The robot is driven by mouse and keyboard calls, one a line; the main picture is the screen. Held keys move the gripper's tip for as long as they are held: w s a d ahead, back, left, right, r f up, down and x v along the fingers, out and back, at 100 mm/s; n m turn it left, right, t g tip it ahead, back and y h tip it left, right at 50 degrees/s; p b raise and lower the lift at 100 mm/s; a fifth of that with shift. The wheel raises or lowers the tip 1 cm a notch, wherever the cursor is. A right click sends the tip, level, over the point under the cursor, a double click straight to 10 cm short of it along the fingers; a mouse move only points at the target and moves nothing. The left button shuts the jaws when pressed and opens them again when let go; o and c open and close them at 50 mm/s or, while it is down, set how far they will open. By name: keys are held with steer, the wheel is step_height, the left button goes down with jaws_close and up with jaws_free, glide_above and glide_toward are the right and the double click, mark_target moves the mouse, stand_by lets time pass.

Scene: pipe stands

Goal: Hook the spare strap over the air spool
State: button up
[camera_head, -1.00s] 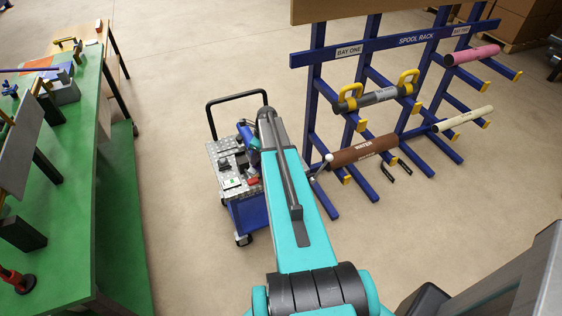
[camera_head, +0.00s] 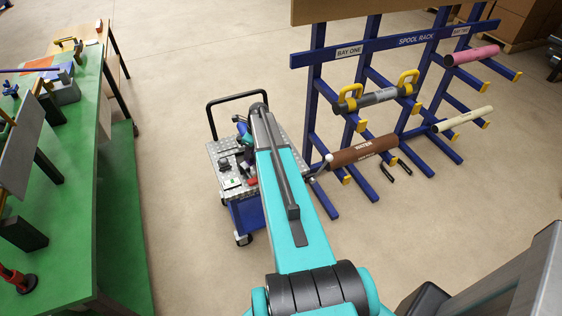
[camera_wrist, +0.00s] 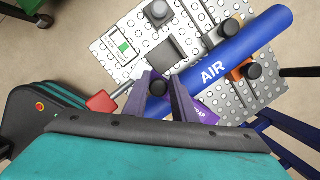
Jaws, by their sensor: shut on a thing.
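The air spool (camera_wrist: 213,72) is a blue tube marked AIR, lying across the cart top in the wrist view. My gripper (camera_wrist: 163,88) is just beside its left end, with dark purple-grey fingers close together. A purple strap (camera_wrist: 205,112) with a partly hidden label ending in "AP" shows at the fingers, which appear shut on it. The strap lies near the spool's lower edge; I cannot tell whether it touches or hooks over it. In the head view my arm covers most of the gripper, strap and spool.
The studded metal cart top (camera_head: 228,178) holds dark knobs, a small green-and-white box (camera_wrist: 122,46) and a red-handled tool (camera_wrist: 103,102). The blue spool rack (camera_head: 310,95) stands right, holding a grey spool with yellow straps (camera_head: 380,96) and a brown WATER spool (camera_head: 362,150). Open floor lies between cart and green bench (camera_head: 115,210).

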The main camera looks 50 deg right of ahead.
steer(key=shift+w+d, duration=0.2)
steer(key=shift+w, duration=0.05)
steer(key=shift+o, duration=1.3)
steer(key=o, duration=0.5)
steer(key=shift+o, duration=0.2)
steer(key=shift+a+r, duration=0.1)
steer(key=shift+w+a+p+v, duration=0.1)
steer(key=shift+w+p+v, duration=0.15)
steer(key=shift+p+v, duration=0.6)
steer(key=shift+w+a+p+v, duration=0.1)
steer(key=shift+w+p+v, duration=0.2)
steer(key=shift+v, duration=1.05)
steer(key=shift+w+a+p+v, duration=0.1)
steer(key=shift+w+p+v, duration=0.1)
steer(key=shift+p+v, duration=0.7)
steer(key=shift+r, duration=0.4)
steer(key=shift+s, duration=0.1)
